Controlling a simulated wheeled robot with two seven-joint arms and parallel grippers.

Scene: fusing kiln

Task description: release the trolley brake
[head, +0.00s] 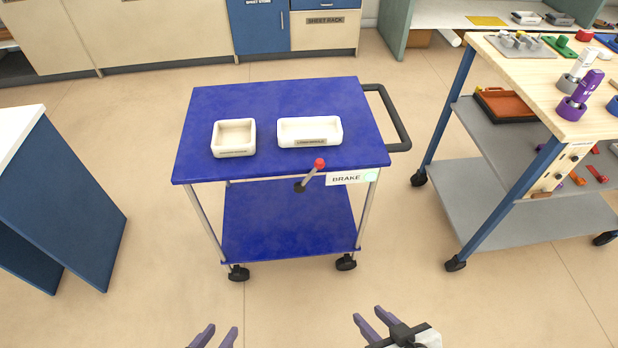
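A blue two-shelf trolley (270,101) stands upright on wheels in the middle of the head view, with a black push handle (396,120) on its right end. The brake lever (311,174) is on the trolley's near side. It is a grey rod on a dark pivot, tilted up to the right, with a red knob (319,163). A white "BRAKE" label (346,178) with a pale green dot is right of it. My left gripper (220,332) and my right gripper (367,318) are both open and empty at the bottom edge, well apart from the trolley.
Two white trays (234,153) (310,143) sit on the trolley's top. A blue cabinet (62,200) stands at left. A wooden-topped workbench (500,62) with tools stands at right. Bare floor (300,300) lies between me and the trolley.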

